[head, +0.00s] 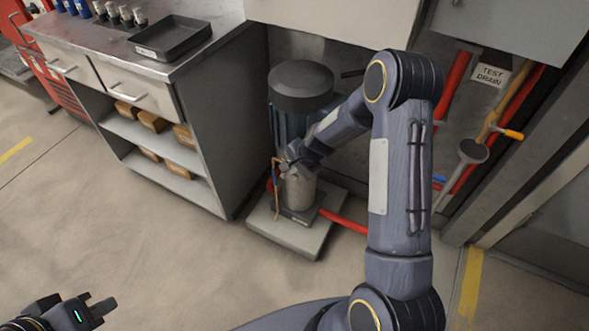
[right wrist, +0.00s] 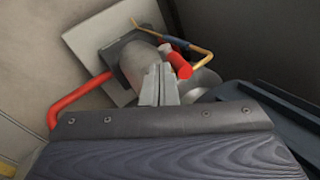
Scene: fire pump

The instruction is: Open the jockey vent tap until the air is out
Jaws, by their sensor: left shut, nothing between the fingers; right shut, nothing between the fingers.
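The jockey pump (head: 300,88) stands upright on a pale plinth, with a dark round motor top and a metal lower body (head: 299,194). A thin brass tube (head: 276,190) runs down its left side; it also shows in the right wrist view (right wrist: 203,50). Beside it there is a short red part (right wrist: 179,66); I cannot tell whether this is the vent tap handle. My right gripper (head: 287,164) is shut and empty, close to the pump by the tube's top. Its fingers (right wrist: 158,84) hide part of the pump. My left gripper (head: 104,301) is shut and empty, low over the floor.
A workbench (head: 215,70) with drawers and shelves stands left of the pump, with a black tray (head: 170,38) on top. A red pipe (head: 343,222) leaves the plinth (head: 288,237) to the right. A TEST DRAIN sign (head: 492,75) hangs near pipes at right. The floor at front left is clear.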

